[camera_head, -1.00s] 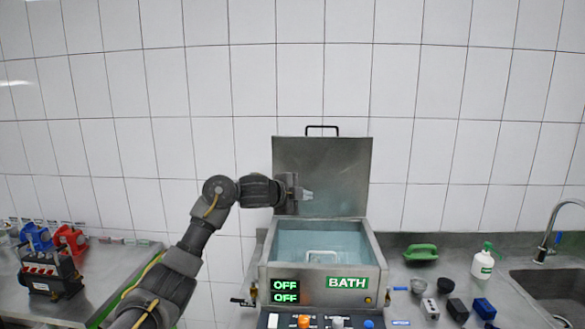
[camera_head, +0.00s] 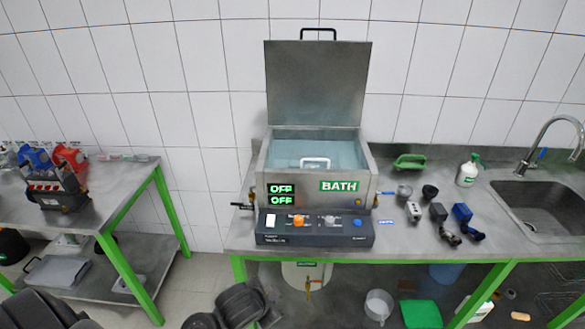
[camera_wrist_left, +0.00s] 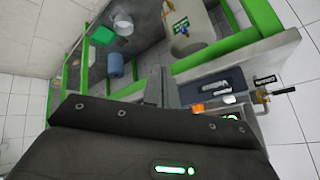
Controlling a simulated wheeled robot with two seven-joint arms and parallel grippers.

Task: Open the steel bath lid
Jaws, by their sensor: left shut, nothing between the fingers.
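The steel bath (camera_head: 277,157) stands on the bench against the tiled wall. Its lid (camera_head: 318,85) is raised, standing roughly upright behind the open tank, with its black handle (camera_head: 318,33) at the top. Light blue water and a pale handle-like fitting (camera_head: 314,162) show inside the tank. Two green OFF displays (camera_head: 281,195) and a BATH label are on its front. Dark links of my arm show along the bottom edge of the head view, well below and apart from the lid.
A control box (camera_head: 315,229) with knobs stands in front of the bath. Small tools, a green-capped bottle (camera_head: 468,170) and a sink (camera_head: 541,205) lie to the right. A second table (camera_head: 115,190) with red and blue devices stands left, across a gap.

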